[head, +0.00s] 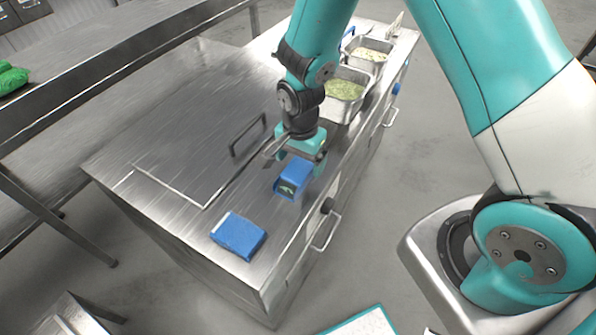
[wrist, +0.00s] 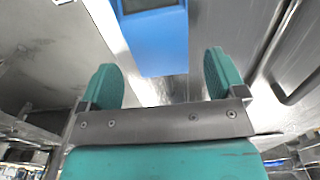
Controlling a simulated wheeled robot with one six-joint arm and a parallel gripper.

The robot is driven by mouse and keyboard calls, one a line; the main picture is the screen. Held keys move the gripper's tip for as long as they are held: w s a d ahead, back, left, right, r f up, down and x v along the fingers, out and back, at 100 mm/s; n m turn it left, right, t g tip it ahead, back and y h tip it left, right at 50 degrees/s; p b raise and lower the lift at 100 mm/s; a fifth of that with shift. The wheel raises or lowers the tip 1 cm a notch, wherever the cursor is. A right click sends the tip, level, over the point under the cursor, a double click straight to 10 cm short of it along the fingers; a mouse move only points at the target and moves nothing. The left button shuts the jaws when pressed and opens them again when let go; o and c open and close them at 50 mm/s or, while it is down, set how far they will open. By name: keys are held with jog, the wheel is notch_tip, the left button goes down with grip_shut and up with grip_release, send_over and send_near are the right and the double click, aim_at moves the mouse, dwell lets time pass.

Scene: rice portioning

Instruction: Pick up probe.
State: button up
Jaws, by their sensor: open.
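A blue box-shaped device (head: 293,177) with a dark panel on its face is on the steel counter, just below my gripper (head: 299,157); it looks like the probe, though I cannot be sure. In the wrist view the blue device (wrist: 160,45) is ahead of my gripper (wrist: 162,72), roughly in line with the gap between its teal fingers. The fingers are apart and empty. The device's grey panel is partly cut off by the top edge there. A second blue block (head: 238,236) lies nearer the counter's front left corner.
Metal pans, one with green food (head: 344,90) and one with pale food (head: 369,54), are farther back. Door handles (head: 326,233) jut from the counter's right side. The left counter surface is clear.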

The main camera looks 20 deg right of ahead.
jog(key=shift+f+p, duration=0.35)
jog(key=shift+f, duration=1.3)
jog(key=c, duration=1)
jog(key=shift+r, duration=0.1)
notch_tip(320, 180, up, 19)
jog(key=b, duration=0.2)
notch_tip(320, 180, up, 7)
jog(key=p, duration=0.5)
send_over(300, 167)
